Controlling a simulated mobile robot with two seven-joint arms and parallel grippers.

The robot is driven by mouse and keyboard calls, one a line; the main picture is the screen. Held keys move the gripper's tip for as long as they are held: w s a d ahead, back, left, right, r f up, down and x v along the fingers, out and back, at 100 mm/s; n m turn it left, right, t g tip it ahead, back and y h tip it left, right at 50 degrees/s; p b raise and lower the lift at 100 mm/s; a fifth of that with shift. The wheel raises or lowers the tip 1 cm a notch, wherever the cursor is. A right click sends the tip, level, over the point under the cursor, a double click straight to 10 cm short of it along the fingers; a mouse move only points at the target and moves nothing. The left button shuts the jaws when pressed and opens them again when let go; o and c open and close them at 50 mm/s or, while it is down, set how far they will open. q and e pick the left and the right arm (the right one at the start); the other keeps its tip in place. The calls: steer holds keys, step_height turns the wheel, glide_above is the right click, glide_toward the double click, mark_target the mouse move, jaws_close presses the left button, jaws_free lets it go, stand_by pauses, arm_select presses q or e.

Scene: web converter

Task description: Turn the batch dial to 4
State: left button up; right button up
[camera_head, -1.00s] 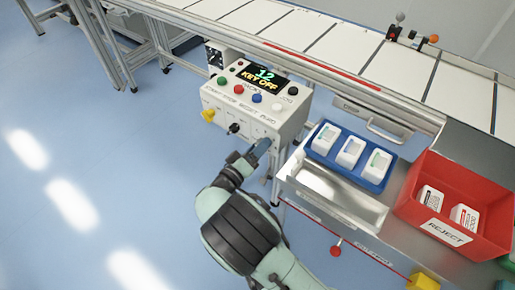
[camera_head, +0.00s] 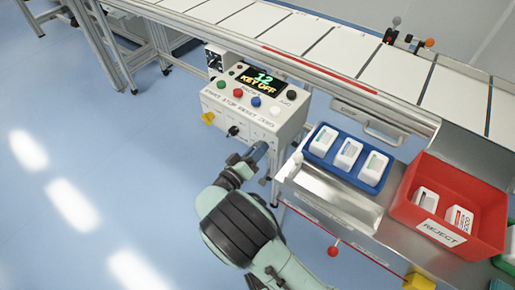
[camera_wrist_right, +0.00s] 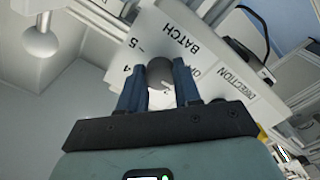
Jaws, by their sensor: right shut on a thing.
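The white control box (camera_head: 262,124) stands at the conveyor's near side, its display (camera_head: 261,79) reading "12" and "KEY OFF". My right gripper (camera_head: 261,148) is at the right end of the box's lower front and hides the dial there. In the right wrist view, the gripper (camera_wrist_right: 160,82) is shut on the round grey batch dial (camera_wrist_right: 160,70), with one blue finger on each side. The word "BATCH" and the numerals 4 and 5 show beside the dial. Its pointer direction cannot be told. My left gripper is not in view.
A yellow knob (camera_head: 208,117) and a black switch (camera_head: 233,131) sit left of my gripper on the box. A blue tray (camera_head: 327,161) with white packs and a red reject bin (camera_head: 470,192) stand to the right. Open floor lies left.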

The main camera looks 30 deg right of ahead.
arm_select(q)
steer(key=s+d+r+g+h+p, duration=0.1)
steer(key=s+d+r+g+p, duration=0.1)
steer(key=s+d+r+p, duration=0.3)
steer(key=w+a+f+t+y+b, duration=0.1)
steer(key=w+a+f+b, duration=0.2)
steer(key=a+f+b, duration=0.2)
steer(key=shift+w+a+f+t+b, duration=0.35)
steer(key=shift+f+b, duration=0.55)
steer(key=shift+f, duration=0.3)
arm_select(e)
steer(key=shift+a+m, duration=0.1)
steer(key=shift+m, duration=14)
steer(key=o, duration=1.1)
steer(key=shift+c, duration=0.2)
